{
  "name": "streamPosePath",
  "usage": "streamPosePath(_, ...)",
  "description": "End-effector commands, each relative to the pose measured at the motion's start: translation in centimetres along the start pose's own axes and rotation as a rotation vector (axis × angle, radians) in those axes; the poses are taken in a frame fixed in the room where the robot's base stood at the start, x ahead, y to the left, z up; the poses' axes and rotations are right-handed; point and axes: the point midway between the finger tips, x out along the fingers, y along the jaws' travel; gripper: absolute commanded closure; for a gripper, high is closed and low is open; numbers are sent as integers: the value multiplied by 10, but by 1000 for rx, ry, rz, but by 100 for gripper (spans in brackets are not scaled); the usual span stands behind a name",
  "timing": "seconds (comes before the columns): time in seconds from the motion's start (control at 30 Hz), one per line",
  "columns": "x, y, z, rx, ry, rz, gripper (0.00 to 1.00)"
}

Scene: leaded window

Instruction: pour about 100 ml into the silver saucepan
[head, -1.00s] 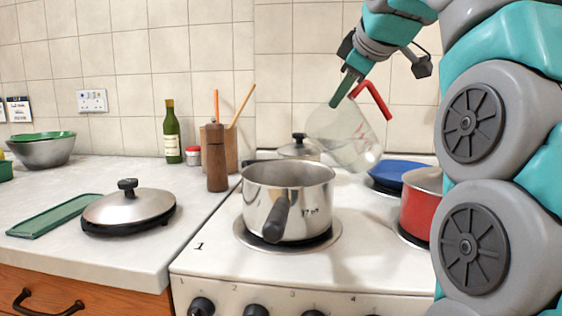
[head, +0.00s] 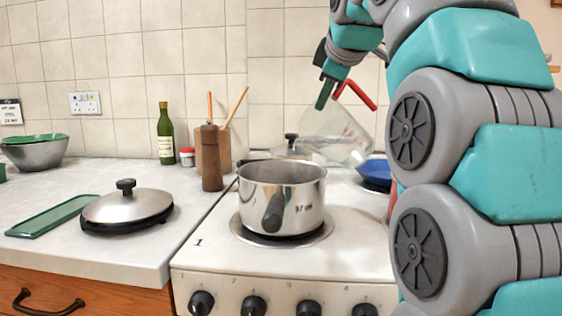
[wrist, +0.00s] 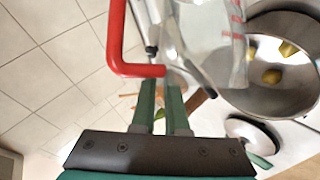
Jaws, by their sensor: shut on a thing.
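The silver saucepan (head: 258,205) stands upright on the front left hob plate, its dark handle toward me. In the wrist view the saucepan (wrist: 262,101) is open and holds a few yellow-green pieces. A clear jug (head: 348,140) with a red handle and red markings is tilted to the left, above and behind the saucepan's right side. My gripper (head: 323,94) is shut on the jug; in the wrist view its green fingers are beside the red handle (wrist: 115,35). Some pale liquid seems to be in the jug (wrist: 215,40); its level is unclear. No stream shows.
A pan lid (head: 125,206) and a green tray (head: 50,218) lie on the left counter. A wooden mill (head: 211,160), a bottle (head: 166,135) and a utensil holder stand behind. A blue pan (head: 374,172) is at the back right of the white stove (head: 340,250).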

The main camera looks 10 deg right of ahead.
Motion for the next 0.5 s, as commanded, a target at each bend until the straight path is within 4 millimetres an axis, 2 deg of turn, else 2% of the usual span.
streamPosePath(0.5,1,5,-5,-76,-38,42,100)
